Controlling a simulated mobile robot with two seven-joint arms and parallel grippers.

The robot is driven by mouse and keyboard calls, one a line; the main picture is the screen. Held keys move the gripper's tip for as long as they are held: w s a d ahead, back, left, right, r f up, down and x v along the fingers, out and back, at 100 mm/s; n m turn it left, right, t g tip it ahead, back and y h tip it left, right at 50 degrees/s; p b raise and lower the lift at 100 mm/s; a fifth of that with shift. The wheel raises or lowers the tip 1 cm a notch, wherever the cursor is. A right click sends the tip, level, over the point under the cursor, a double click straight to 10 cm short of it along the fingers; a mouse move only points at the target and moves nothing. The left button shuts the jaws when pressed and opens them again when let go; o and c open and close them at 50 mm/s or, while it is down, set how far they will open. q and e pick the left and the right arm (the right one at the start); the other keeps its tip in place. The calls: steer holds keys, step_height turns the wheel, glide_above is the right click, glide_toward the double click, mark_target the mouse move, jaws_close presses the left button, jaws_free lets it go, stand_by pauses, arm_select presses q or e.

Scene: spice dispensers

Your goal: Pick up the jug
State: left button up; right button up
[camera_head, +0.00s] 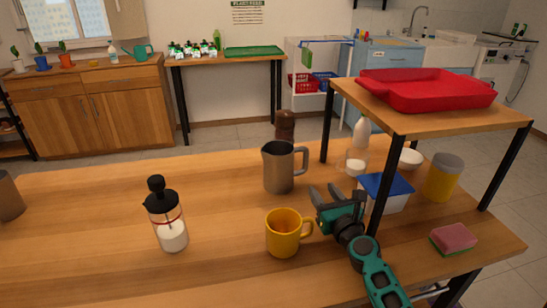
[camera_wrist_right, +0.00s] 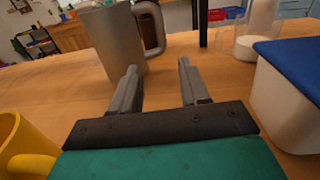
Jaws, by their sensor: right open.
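The jug (camera_head: 279,168) is a grey metal vessel with a handle on its right side, standing upright on the wooden table in the head view. It also shows at the upper left of the right wrist view (camera_wrist_right: 113,45), with its handle to the right. My right gripper (camera_head: 326,192) is open and empty, in front of the jug and to its right, apart from it. In the right wrist view its two fingers (camera_wrist_right: 160,85) point forward, with the left fingertip just below the jug's handle side in the picture. My left gripper is not in view.
A yellow mug (camera_head: 283,236) stands close left of my right gripper. A blue-lidded container (camera_head: 386,190) and a shelf leg are close on its right. A brown pepper mill (camera_head: 285,126) stands behind the jug. A glass dispenser (camera_head: 168,222) stands left; the table between is clear.

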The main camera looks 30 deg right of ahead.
mark_target(307, 166)
steer(key=shift+w+d, duration=0.15)
steer(key=shift+w, duration=0.45)
steer(key=w, duration=0.4)
steer(key=w+d+b, duration=0.1)
steer(key=w, duration=0.1)
steer(key=shift+w, duration=0.1)
steer(key=shift+w+d, duration=0.15)
steer(key=shift+w, duration=0.3)
steer(key=w+b, duration=0.1)
steer(key=w, duration=0.1)
steer(key=w+d+b, duration=0.1)
steer(key=w, duration=0.1)
steer(key=shift+f, duration=0.2)
steer(key=shift+w, duration=0.35)
steer(key=shift+w+r, duration=0.15)
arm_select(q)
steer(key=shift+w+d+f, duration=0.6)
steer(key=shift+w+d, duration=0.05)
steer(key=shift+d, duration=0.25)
arm_select(e)
steer(key=shift+c, duration=0.3)
